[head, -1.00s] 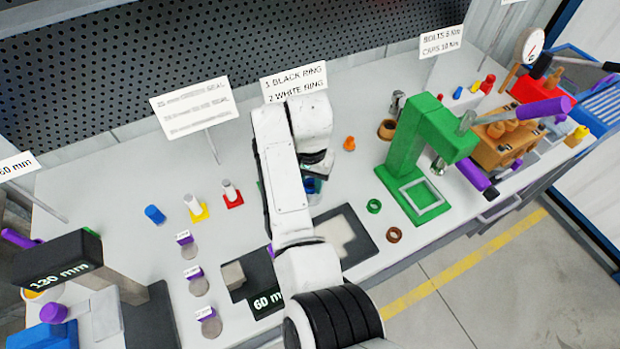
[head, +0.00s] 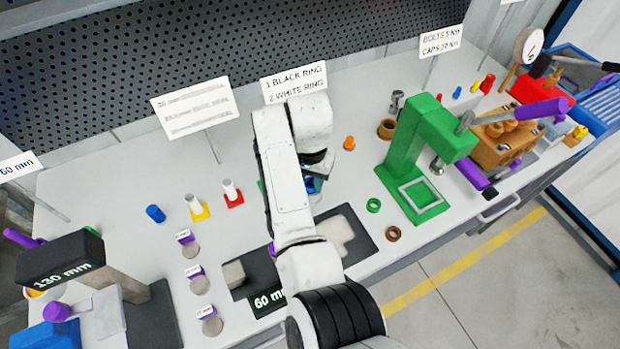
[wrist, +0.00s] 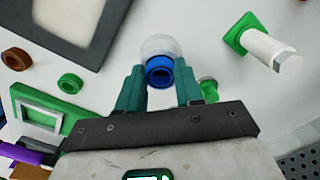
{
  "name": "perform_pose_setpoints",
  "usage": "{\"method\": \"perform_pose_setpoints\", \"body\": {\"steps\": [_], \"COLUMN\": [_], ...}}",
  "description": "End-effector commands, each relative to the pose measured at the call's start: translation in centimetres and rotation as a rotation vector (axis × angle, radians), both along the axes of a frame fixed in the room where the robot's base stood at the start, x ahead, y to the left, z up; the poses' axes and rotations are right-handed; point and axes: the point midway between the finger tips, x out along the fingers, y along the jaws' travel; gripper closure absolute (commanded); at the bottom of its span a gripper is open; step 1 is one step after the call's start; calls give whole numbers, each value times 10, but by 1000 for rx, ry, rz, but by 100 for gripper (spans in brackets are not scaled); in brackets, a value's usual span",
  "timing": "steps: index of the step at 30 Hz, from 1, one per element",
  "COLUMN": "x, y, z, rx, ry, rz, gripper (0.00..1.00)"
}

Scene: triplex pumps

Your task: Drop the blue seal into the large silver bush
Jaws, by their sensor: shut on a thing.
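The blue seal (wrist: 159,62) is a short ring with a dark bore, held between the teal fingertips of my gripper (wrist: 159,77) in the wrist view. A pale silver round piece (wrist: 160,43), which looks like the large silver bush, shows just beyond the seal and is partly covered by it. I cannot tell whether the seal touches it or is above it. In the head view the blue seal (head: 313,185) shows only in part under my arm; the fingertips and the bush are mostly hidden there.
A white post on a green base (wrist: 272,48) stands close on the right in the wrist view. Green (head: 373,205) and brown (head: 393,234) rings lie on the bench. A green press (head: 415,160) stands to the right. A dark tray (head: 362,238) lies in front.

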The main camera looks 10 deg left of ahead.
Motion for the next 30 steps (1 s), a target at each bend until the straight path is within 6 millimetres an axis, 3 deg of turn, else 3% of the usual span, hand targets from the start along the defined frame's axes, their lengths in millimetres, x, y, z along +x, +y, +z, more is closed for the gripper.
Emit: {"method": "perform_pose_setpoints", "body": {"steps": [1, 2, 11, 22, 30], "x": [0, 0, 0, 1, 1], "y": [0, 0, 0, 0, 1], "z": [0, 0, 0, 8, 55], "rx": [0, 0, 0, 1, 2], "ry": [0, 0, 0, -2, -4], "rz": [0, 0, 0, 0, 0], "gripper": [92, 64, 35, 35, 35]}}
